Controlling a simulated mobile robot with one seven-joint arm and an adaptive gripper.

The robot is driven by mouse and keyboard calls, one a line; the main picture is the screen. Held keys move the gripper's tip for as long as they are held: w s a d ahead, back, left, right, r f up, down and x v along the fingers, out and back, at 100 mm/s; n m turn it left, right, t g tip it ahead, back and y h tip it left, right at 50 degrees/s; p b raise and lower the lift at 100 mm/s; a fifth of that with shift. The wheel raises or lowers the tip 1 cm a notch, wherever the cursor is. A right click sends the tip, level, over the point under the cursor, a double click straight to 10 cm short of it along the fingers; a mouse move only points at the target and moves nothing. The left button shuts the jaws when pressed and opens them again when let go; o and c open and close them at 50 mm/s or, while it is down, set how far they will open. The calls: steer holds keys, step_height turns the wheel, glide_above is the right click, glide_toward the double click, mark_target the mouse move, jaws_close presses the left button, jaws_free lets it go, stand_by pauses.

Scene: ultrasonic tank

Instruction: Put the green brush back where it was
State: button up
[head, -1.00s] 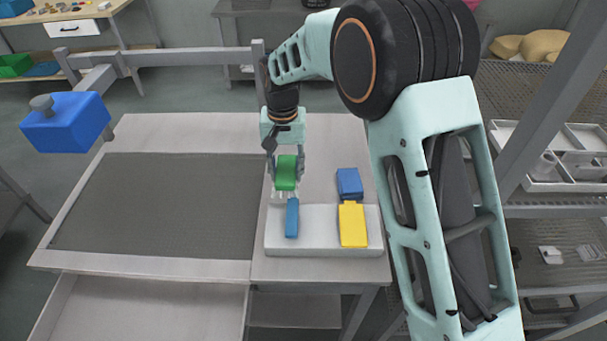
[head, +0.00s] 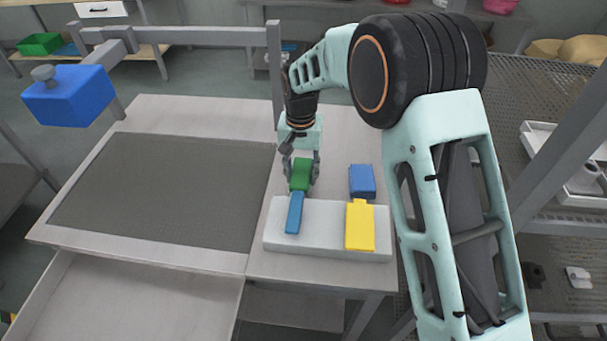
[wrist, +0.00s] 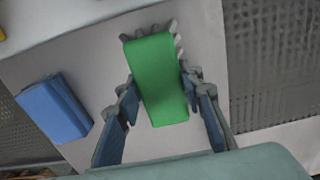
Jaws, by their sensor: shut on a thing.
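The green brush (head: 300,174) is between the fingers of my gripper (head: 301,180), which is shut on it. In the wrist view the brush's green body (wrist: 158,80) points away from the palm, and pale grey bristles show around its far end. In the head view the brush is just behind the left part of a pale slab (head: 325,215), close to the upper end of a slim blue piece (head: 295,212). I cannot tell whether the brush touches the table or slab.
A yellow piece (head: 360,226) lies on the slab's right part. A blue block (head: 362,181) stands behind it, to the right of my gripper. A dark mesh panel (head: 165,190) lies to the left. A blue box on a grey arm (head: 68,97) hangs at far left.

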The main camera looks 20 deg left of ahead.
mark_target(301, 173)
steer(key=shift+f, duration=0.2)
steer(key=o, duration=1.2)
step_height(301, 173, up, 12)
steer(key=shift+r, duration=0.25)
steer(key=shift+s, duration=0.1)
